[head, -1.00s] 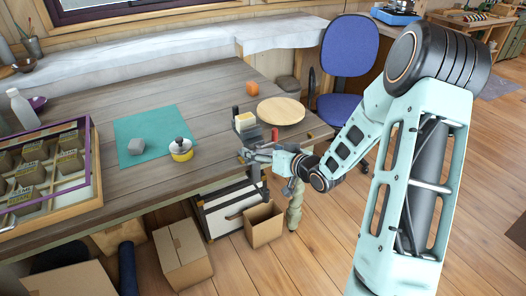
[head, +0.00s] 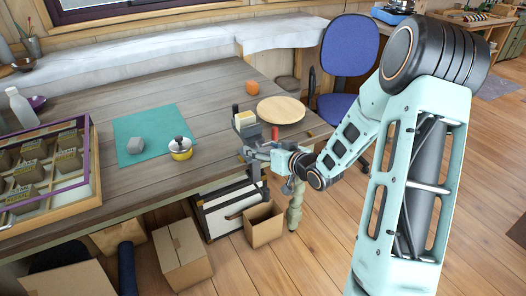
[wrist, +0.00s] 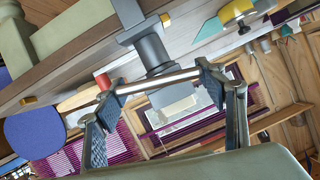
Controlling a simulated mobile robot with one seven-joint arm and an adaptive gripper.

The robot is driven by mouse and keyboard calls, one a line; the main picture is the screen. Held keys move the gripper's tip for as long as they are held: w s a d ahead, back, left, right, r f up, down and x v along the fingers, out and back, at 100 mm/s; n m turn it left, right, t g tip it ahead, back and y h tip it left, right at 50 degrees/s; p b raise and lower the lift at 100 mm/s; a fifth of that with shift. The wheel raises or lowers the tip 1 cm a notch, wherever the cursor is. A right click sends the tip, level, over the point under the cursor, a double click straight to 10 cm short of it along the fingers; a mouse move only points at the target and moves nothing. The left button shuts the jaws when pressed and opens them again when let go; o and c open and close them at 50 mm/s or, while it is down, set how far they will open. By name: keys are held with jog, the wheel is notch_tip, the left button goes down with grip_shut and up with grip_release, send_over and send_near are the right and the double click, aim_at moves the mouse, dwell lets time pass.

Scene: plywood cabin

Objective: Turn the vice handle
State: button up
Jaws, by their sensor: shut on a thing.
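The grey vice (head: 243,132) is fixed at the front edge of the workbench, with a pale yellow block (head: 244,119) at its top. In the wrist view the vice's dark body (wrist: 150,48) is at the upper middle. Its handle, a thin metal bar (wrist: 160,83), crosses the view at a slant. My gripper (head: 258,153) is in front of the vice, below the bench top. In the wrist view my gripper (wrist: 160,86) has a fingertip near each end of the bar and is shut on it. The fingertips cover parts of the bar.
An open cardboard box (head: 264,226) stands on the floor below. A blue chair (head: 348,46) is behind.

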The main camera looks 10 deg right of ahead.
dwell(0.3)
jog(key=o, duration=1.2)
jog(key=shift+s, duration=0.1)
jog(key=v, duration=1.2)
jog(key=shift+a+r, duration=0.1)
jog(key=shift+a, duration=0.05)
